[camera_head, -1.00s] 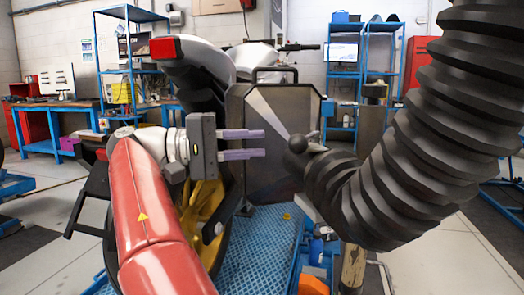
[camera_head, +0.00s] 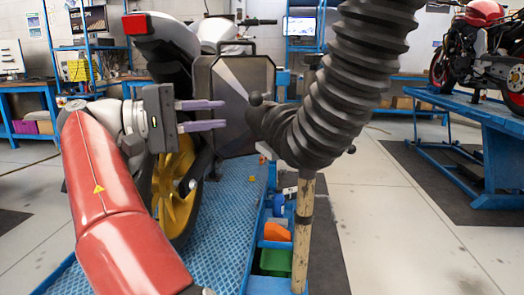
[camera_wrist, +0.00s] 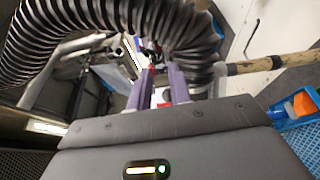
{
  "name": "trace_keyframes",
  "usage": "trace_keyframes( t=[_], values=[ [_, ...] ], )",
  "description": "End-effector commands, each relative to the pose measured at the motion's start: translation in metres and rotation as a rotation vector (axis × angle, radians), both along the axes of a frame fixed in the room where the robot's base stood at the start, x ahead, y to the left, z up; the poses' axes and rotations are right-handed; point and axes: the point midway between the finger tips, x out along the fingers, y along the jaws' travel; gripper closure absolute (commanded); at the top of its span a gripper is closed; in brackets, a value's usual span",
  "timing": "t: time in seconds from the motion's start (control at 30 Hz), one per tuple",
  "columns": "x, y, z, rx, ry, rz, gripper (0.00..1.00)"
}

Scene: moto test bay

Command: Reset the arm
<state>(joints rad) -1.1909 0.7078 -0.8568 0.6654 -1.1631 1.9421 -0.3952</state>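My gripper (camera_head: 203,114) is at the left of centre in the head view, on the end of my red arm. Its two purple fingers point right and stand apart with nothing between them. The fingertips are in front of a dark panel (camera_head: 237,80) beside the motorcycle's rear; I cannot tell if they touch it. In the wrist view, the purple fingers (camera_wrist: 160,90) point at the ribbed black hose (camera_wrist: 110,20), which crosses close ahead of them.
The hose (camera_head: 352,70) hangs right of my gripper, with a wooden pole (camera_head: 304,225) below it. The motorcycle's yellow wheel (camera_head: 176,190) is under my gripper, over a blue lift platform (camera_head: 220,225). Another motorcycle (camera_head: 480,55) is on a blue lift (camera_head: 475,110) at right. Floor between is clear.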

Motion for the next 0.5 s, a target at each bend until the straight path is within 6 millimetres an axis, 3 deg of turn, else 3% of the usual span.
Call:
trace_keyframes(
  t=[0.27,0.5],
  values=[
    [0.027,-0.049,-0.009,0.077,0.074,-0.008,0.80],
    [0.054,-0.118,-0.031,0.210,0.170,-0.002,0.80]
  ],
)
